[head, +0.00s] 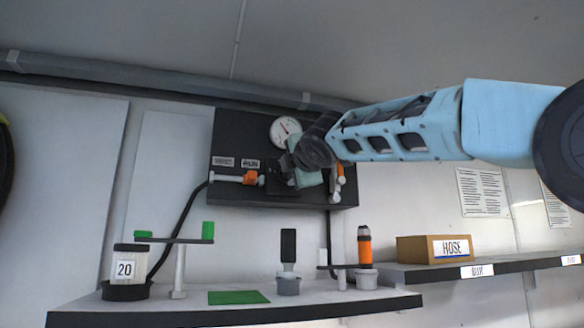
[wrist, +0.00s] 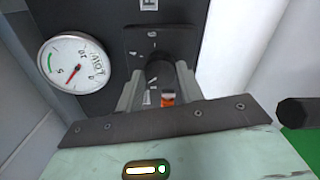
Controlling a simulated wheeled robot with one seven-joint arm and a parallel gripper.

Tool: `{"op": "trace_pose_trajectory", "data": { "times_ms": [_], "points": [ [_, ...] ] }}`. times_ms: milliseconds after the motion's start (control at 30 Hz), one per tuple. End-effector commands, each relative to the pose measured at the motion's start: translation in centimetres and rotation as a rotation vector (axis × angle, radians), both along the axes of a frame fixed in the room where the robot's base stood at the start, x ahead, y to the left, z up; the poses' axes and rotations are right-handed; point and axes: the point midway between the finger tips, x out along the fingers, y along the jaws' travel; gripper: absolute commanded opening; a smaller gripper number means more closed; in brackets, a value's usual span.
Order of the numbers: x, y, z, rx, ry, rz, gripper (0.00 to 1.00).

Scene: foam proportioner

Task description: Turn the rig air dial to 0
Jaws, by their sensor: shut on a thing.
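The rig air dial is a dark knob (wrist: 157,68) on a dark square plate (wrist: 138,40) with small white marks. In the wrist view my gripper (wrist: 160,88) has a grey finger on each side of the knob and is shut on it. A small orange and white part shows between the fingers. The marks near the knob are too small to read. In the head view my gripper (head: 290,172) is at the front of the black panel (head: 232,140) and hides most of the dial.
A round white gauge (head: 285,130) with a red needle sits up and left of the dial; it also shows in the wrist view (wrist: 73,62). Orange and white handles (head: 249,177) flank the dial. Below, a shelf (head: 240,312) holds a canister marked 20 (head: 126,268) and other fittings.

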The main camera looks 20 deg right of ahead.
Motion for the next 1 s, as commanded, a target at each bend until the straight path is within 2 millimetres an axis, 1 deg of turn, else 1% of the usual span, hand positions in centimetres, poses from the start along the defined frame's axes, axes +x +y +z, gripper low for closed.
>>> {"op": "trace_pose_trajectory", "data": {
  "times_ms": [200, 500, 700, 1000],
  "points": [
    [0.01, 0.06, 0.15, -0.203, 0.002, 0.001, 0.14],
    [0.0, 0.09, 0.09, -0.446, 0.003, 0.001, 0.14],
    [0.01, 0.11, 0.06, -0.555, 0.002, 0.001, 0.14],
    [0.02, 0.12, -0.08, -0.63, 0.003, 0.002, 0.14]
  ]
}}
